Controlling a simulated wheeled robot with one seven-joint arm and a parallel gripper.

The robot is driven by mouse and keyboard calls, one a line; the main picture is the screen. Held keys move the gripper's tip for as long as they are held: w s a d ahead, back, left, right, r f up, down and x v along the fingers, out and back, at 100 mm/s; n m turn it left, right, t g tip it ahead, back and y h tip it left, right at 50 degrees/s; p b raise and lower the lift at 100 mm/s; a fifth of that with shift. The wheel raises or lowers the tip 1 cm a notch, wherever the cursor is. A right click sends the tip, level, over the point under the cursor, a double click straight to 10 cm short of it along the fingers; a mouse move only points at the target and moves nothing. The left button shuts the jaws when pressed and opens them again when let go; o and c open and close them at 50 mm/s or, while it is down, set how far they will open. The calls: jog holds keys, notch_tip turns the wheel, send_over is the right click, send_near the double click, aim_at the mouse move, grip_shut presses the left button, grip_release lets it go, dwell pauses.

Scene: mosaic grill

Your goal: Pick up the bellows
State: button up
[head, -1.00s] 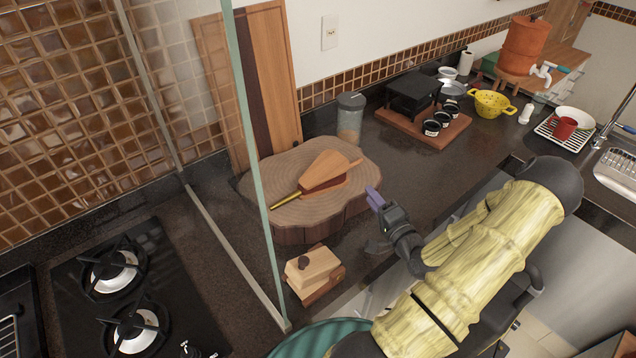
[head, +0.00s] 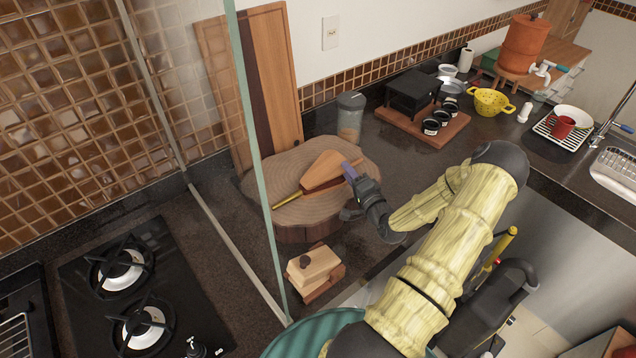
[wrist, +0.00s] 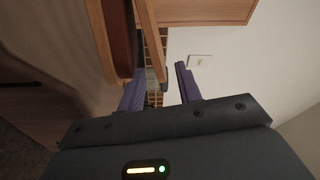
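The bellows (head: 322,170) lies on a round wood-slice block (head: 306,230), with its wooden boards, dark red side and yellow nozzle pointing lower left. My gripper (head: 350,178) is at the right end of the bellows, by its handles. In the wrist view, the two purple fingers of my gripper (wrist: 160,86) are apart. A wooden handle of the bellows (wrist: 151,42) reaches down into the gap between them, and the red side shows left of it. I cannot tell whether a finger touches the bellows. In the head view, part of the handle end is hidden by my gripper.
A tall cutting board (head: 270,70) leans on the wall behind the block. A glass jar (head: 350,118) stands behind it. A small wooden box (head: 313,266) sits in front. A glass panel (head: 250,130) stands at the left, beside the stove (head: 140,290).

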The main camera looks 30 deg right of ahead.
aim_at(339, 160)
jog(key=shift+w+d+r, duration=0.1)
jog(key=shift+w+d, duration=0.05)
jog(key=shift+w, duration=0.3)
jog(key=w+p, duration=0.1)
jog(key=w, duration=0.2)
jog(key=shift+w+d+r+p, duration=0.1)
jog(key=shift+w+r+p, duration=0.05)
jog(key=shift+w+p, duration=0.25)
jog(key=shift+w, duration=0.4)
jog(key=shift+w, duration=0.15)
jog(key=shift+a, duration=0.3)
grip_shut()
jog(key=shift+s+d, duration=0.3)
jog(key=shift+d, duration=0.15)
jog(key=shift+w+a, duration=0.15)
jog(key=shift+a, duration=0.1)
jog(key=shift+w, duration=0.2)
